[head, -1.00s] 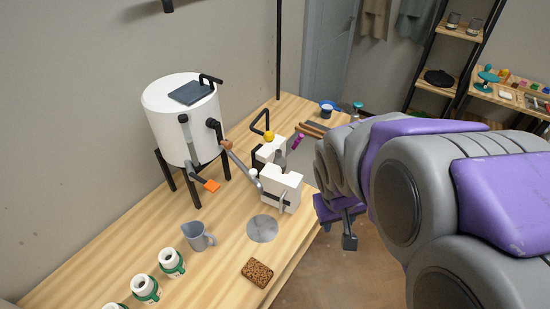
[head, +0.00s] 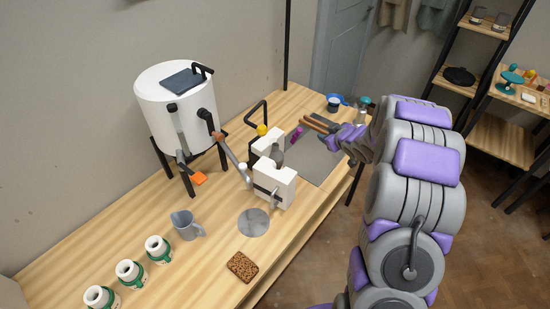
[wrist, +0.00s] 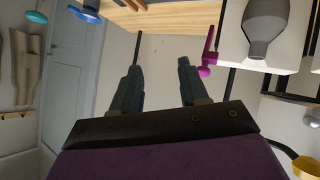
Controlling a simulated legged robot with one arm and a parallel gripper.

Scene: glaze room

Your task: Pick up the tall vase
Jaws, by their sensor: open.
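The tall vase looks to be the dark grey vase (head: 277,155) standing between two white blocks on the wooden table; its lower part is hidden by the front block in the head view. In the wrist view, the grey vase (wrist: 267,27) shows at the top right against a white block. My gripper (head: 338,136) is to the right of the vase in the head view, above the grey mat, and apart from it. In the wrist view my gripper (wrist: 158,75) has its two dark fingers spread, with nothing between them.
White blocks (head: 274,184) flank the vase closely. A magenta tool (wrist: 208,55) stands between my gripper and the vase. A white tank (head: 178,105) with a long tap, a grey jug (head: 186,225), a brown sponge (head: 242,266) and a round metal disc (head: 253,222) are nearby.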

